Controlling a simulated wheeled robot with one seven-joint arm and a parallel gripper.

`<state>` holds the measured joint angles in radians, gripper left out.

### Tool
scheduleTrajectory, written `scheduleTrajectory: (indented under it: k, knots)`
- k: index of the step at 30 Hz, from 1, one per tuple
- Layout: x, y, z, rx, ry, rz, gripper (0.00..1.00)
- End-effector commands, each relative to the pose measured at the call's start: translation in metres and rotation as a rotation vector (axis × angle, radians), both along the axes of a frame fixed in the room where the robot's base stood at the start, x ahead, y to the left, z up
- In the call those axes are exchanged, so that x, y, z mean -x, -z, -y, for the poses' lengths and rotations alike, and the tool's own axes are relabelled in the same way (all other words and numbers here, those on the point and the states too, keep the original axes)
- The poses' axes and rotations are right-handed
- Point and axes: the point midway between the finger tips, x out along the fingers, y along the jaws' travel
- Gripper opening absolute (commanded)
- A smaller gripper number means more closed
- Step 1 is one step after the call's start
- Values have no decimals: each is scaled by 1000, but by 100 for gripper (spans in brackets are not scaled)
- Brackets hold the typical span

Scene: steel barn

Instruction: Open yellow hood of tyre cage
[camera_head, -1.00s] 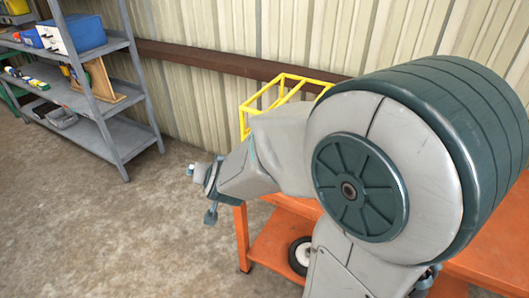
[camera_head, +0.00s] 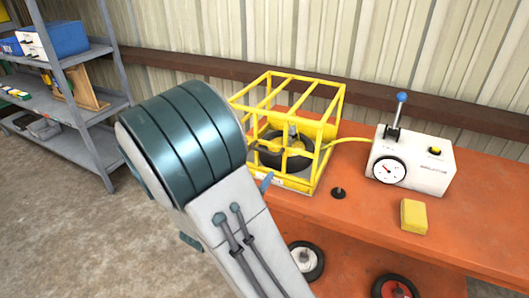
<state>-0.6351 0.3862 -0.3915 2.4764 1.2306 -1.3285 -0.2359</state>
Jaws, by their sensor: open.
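The yellow hood (camera_head: 331,125) of the tyre cage is a box of bars on the orange bench. The cage's lower left is hidden behind my arm. My gripper (camera_head: 266,183) is mostly hidden behind my arm. Only a small blue-grey part, which looks like a finger, shows at the cage's front lower left corner. I cannot tell whether it touches the cage.
A white box (camera_head: 428,163) with a gauge and blue-knobbed lever stands right of the cage, joined by a yellow hose (camera_head: 352,139). A yellow block (camera_head: 413,216) and a black knob-like piece (camera_head: 338,193) lie in front. Wheels sit on the lower shelf. A grey shelf rack (camera_head: 88,150) stands left.

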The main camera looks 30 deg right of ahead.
Motion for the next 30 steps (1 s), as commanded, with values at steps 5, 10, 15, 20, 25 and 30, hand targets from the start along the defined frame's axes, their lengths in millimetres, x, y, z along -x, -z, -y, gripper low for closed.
scheduleTrajectory:
  k: [5, 10, 15, 20, 25, 30]
  knots:
    - [-24, 0, 33, 0, 5, 1, 98]
    - [-45, 0, 59, 0, 2, 0, 98]
    - [-59, 0, 76, -1, 1, 0, 98]
    - [-64, 0, 82, -1, -1, 0, 98]
    - [-65, 0, 83, -2, -2, 0, 98]
    - [-65, 0, 83, -2, -2, 0, 78]
